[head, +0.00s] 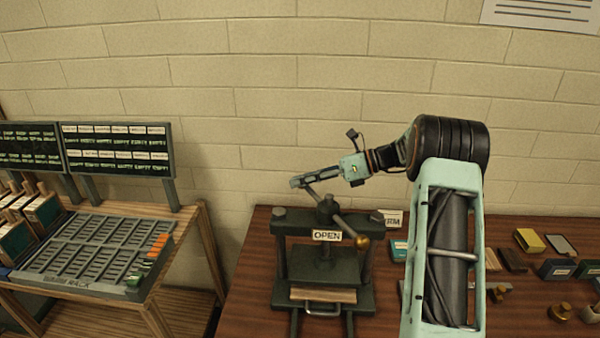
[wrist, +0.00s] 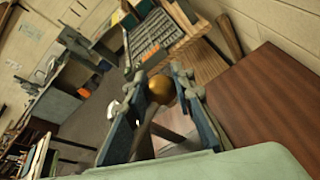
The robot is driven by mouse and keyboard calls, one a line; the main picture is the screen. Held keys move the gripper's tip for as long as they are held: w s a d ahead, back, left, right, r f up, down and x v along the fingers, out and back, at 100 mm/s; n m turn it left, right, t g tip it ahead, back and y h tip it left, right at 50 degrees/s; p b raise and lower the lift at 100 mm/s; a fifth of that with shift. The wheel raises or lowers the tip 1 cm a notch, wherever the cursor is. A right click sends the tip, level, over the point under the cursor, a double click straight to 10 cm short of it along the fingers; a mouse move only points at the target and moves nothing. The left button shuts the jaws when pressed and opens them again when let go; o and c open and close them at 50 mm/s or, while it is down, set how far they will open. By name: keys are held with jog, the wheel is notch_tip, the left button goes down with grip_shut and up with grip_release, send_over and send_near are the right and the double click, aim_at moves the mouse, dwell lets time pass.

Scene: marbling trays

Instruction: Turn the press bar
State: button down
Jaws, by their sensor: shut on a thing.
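The press (head: 322,264) stands on the brown table and carries a sign reading OPEN. Its press bar (head: 342,225) crosses the top of the central screw, slanting from upper left to lower right. A brass ball (head: 363,242) caps the lower right end. My gripper (head: 298,182) is at the upper left end, above the press. In the wrist view my gripper (wrist: 160,80) is shut around the bar (wrist: 145,130), with a brass ball (wrist: 161,89) showing between the fingertips. That ball is hidden in the head view.
A grey slotted rack (head: 95,255) stands on a wooden bench to the left, with dark label boards (head: 118,150) behind it. Small boxes and blocks (head: 530,240) lie on the table (head: 250,290) at right. A block wall is behind. Air left of the press is clear.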

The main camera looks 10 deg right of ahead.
jog(key=shift+s+a+f+n+g+p, duration=0.15)
jog(key=shift+s+a+n+g+p, duration=0.2)
jog(key=shift+a+n+g, duration=0.35)
jog(key=shift+d, duration=0.1)
jog(key=c, duration=1.6)
grip_release()
jog(key=shift+w, duration=0.1)
jog(key=v, duration=1.2)
